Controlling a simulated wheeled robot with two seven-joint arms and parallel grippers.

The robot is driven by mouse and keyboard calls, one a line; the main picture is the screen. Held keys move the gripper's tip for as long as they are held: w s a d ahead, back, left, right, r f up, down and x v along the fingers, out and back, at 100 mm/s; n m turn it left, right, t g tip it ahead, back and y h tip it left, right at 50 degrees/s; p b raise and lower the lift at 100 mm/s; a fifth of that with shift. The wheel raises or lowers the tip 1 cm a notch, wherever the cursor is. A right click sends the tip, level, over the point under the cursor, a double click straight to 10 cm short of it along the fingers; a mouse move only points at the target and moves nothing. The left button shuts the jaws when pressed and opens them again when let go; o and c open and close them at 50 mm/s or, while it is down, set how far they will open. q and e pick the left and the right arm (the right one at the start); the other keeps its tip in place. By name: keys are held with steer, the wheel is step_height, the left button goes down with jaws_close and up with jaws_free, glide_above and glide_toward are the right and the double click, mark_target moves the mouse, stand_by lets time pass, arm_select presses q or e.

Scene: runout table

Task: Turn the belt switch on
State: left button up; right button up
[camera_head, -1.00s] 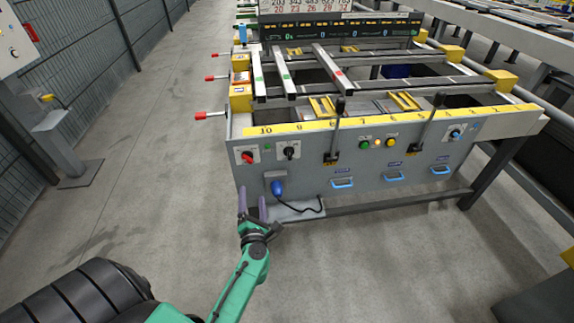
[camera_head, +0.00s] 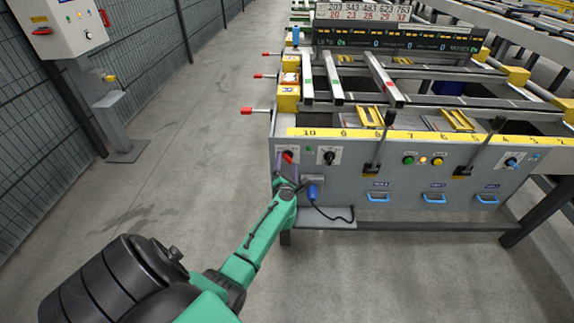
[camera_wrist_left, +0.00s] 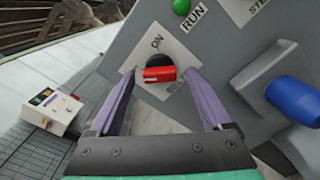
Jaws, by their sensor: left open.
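The belt switch is a red rotary handle (camera_head: 288,157) on a black base and a white plate, at the left end of the grey front panel (camera_head: 345,190). In the left wrist view the red handle (camera_wrist_left: 159,74) lies about level across the picture, below the word ON. A second label on the plate is partly hidden by a finger. My left gripper (camera_head: 286,171) is at the switch with its fingers open. In the wrist view one finger is on each side of the handle, with gaps showing. Contact with the plate cannot be told. My right gripper is not in view.
A black rotary knob (camera_head: 328,156) is right of the switch. A blue plug (camera_head: 313,192) with a black cable sits just below and right of my gripper; it also shows in the wrist view (camera_wrist_left: 295,100).

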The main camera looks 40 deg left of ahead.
arm_select(q)
jaws_close()
steer(key=shift+m, duration=0.3)
steer(key=m+p, duration=0.2)
steer(key=m, duration=0.1)
steer(key=shift+r+m, duration=0.1)
steer(key=shift+m, duration=0.2)
steer(key=m+p, duration=0.1)
steer(key=m, duration=0.3)
steer(key=shift+m+p, duration=0.3)
steer(key=shift+p, duration=0.05)
steer(key=m+p, duration=0.1)
steer(key=m, duration=0.8)
steer(key=shift+p, duration=0.3)
steer(key=shift+f, duration=0.2)
